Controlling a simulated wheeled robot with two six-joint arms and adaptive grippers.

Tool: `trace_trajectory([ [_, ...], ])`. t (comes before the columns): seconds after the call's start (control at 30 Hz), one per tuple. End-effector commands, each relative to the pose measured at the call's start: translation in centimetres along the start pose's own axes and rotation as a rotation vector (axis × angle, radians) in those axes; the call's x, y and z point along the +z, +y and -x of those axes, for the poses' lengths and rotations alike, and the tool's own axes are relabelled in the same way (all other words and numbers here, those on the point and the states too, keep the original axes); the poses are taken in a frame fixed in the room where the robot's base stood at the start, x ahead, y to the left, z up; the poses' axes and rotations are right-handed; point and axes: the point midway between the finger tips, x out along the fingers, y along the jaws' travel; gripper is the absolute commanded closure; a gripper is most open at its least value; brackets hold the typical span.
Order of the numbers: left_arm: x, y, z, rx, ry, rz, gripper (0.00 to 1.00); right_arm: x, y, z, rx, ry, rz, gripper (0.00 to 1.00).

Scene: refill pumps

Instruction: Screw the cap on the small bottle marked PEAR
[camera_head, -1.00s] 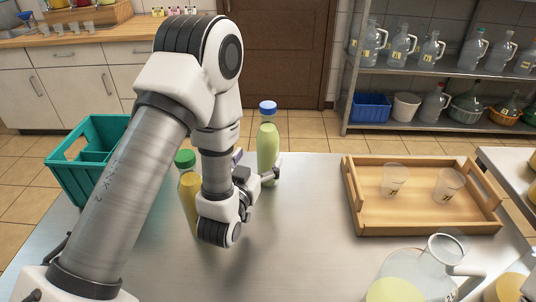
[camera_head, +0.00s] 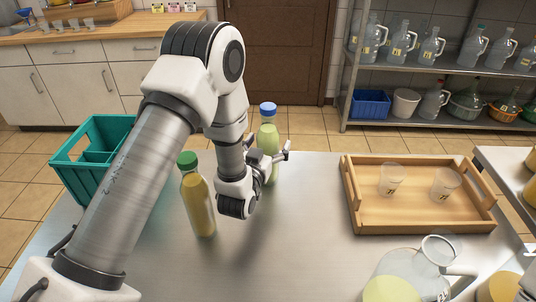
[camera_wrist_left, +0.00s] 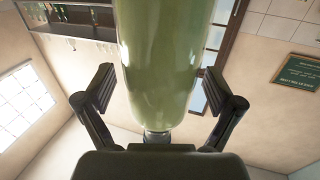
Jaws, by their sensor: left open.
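A bottle of pale green liquid with a blue cap (camera_head: 267,133) stands upright on the metal table. In the left wrist view the green bottle (camera_wrist_left: 165,60) fills the middle, between the two spread fingers (camera_wrist_left: 158,82), with a gap on each side. A bottle of yellow liquid with a green cap (camera_head: 198,200) stands upright to the left of my gripper. Both caps sit on their bottle necks. No PEAR marking can be read on either bottle. My right gripper is not seen.
A wooden tray (camera_head: 418,222) with two clear cups is on the right. A glass jug (camera_head: 425,262) with yellow-green liquid stands at the front right. A teal crate (camera_head: 72,172) is at the left edge. The table's middle front (camera_head: 285,250) is clear.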

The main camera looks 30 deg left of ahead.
Motion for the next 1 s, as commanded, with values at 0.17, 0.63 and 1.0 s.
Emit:
trace_trajectory([
  [0.17, 0.0, 0.0, 0.0, 0.0, 0.0, 0.0, 0.18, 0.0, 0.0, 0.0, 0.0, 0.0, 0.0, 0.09],
  [0.63, -0.2, 0.0, 0.0, 0.0, 0.004, 0.0, 1.0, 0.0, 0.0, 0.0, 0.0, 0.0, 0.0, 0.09],
  [1.0, -2.6, 0.1, -1.2, 0.002, 0.007, 0.0, 1.0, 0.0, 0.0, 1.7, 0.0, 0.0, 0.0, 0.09],
])
